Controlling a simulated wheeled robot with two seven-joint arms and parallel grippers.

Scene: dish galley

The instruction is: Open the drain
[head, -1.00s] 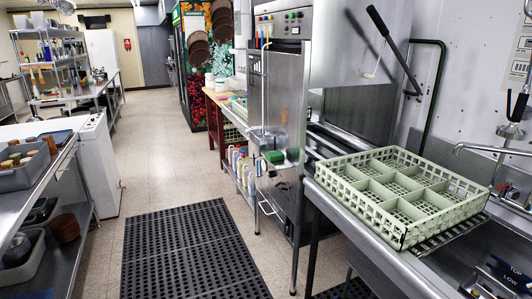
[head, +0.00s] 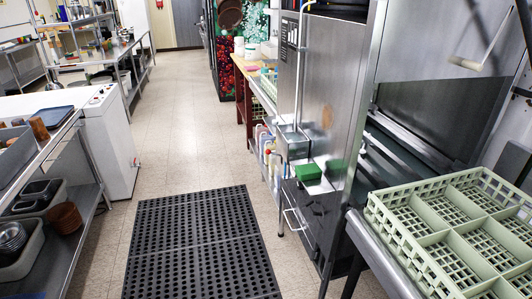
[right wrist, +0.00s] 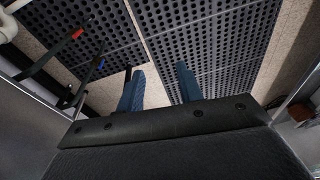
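In the right wrist view, my right gripper (right wrist: 160,72) is open, with two blue fingers apart and nothing between them. It is over black perforated floor mats. To its left are dark bars, one with a red band (right wrist: 77,34) and one with a blue band (right wrist: 101,65); I cannot tell whether either works a drain. The steel dishwashing machine (head: 325,130) stands right of centre in the head view, with a bar-like handle (head: 297,222) low on its front. No drain is clearly identifiable. Neither gripper shows in the head view.
A green dish rack (head: 440,250) sits on the steel counter at right. A green block (head: 308,171) is on the machine's front. A black floor mat (head: 200,240) lies in the aisle. Shelving with tubs (head: 20,240) stands at left.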

